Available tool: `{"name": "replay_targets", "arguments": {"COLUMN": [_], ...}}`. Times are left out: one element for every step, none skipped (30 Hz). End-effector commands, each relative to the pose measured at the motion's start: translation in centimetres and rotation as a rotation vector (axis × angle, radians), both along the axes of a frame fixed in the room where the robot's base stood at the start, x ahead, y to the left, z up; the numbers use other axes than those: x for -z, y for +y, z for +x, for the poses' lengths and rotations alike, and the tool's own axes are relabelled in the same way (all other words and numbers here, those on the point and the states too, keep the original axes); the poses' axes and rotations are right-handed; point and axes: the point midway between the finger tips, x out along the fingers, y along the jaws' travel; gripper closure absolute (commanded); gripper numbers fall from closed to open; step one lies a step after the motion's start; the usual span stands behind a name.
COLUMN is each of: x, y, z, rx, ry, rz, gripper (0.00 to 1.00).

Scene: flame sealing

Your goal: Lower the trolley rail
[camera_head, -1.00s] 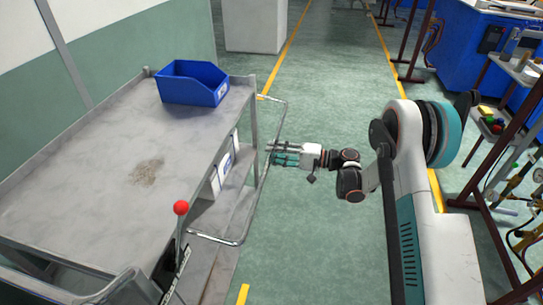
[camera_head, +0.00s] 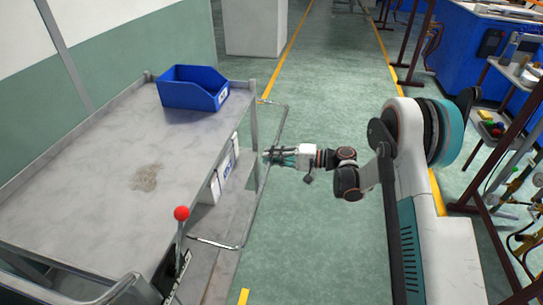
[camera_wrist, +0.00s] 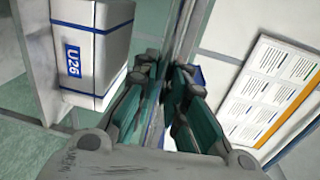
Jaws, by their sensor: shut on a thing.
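The trolley rail (camera_head: 278,132) is a thin metal bar frame standing out from the right side of the grey trolley (camera_head: 90,175). My gripper (camera_head: 268,157) is at the middle of the rail's long outer bar, reaching in from the right. In the wrist view the bar (camera_wrist: 186,28) runs down between the fingers of my gripper (camera_wrist: 165,95), which are shut on it. The fingers hide part of the bar.
A blue bin (camera_head: 190,92) stands on the trolley's top, and a red-knobbed lever (camera_head: 181,213) is at its near right corner. White boxes (camera_head: 215,182) sit on the lower shelf; one labelled U26 shows in the wrist view (camera_wrist: 95,45). Green floor lies free right of the rail.

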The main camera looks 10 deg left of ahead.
Motion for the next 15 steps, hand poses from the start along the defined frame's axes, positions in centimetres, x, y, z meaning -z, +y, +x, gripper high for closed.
{"name": "replay_targets", "arguments": {"x": [-1.5,-1.9,-2.4,-2.7,-3.1,-3.4,-3.6,-3.9,-4.1,-4.2,-4.2,-4.3,-4.3,-4.3,-4.2], "y": [-0.1,-0.1,-0.1,-0.1,-0.1,0.0,0.0,0.0,0.1,0.1,0.1,0.1,0.0,0.0,0.0], "z": [0.0,0.0,0.0,0.0,0.0,0.0,0.0,0.0,0.0,0.0,0.0,0.0,0.0,0.0,0.0], "rx": [0.001,0.001,0.001,0.001,0.001,0.001,0.0,0.0,0.0,0.0,0.0,0.0,0.001,0.001,0.001], "ry": [0.003,0.004,0.007,0.01,0.012,0.013,0.015,0.016,0.018,0.02,0.021,0.022,0.022,0.022,0.023], "rz": [-0.034,-0.059,-0.093,-0.118,-0.143,-0.172,-0.192,-0.21,-0.232,-0.246,-0.257,-0.267,-0.274,-0.278,-0.281], "gripper": [1.0,1.0,1.0,1.0,1.0,1.0,1.0,1.0,1.0,1.0,1.0,1.0,1.0,1.0,1.0]}}
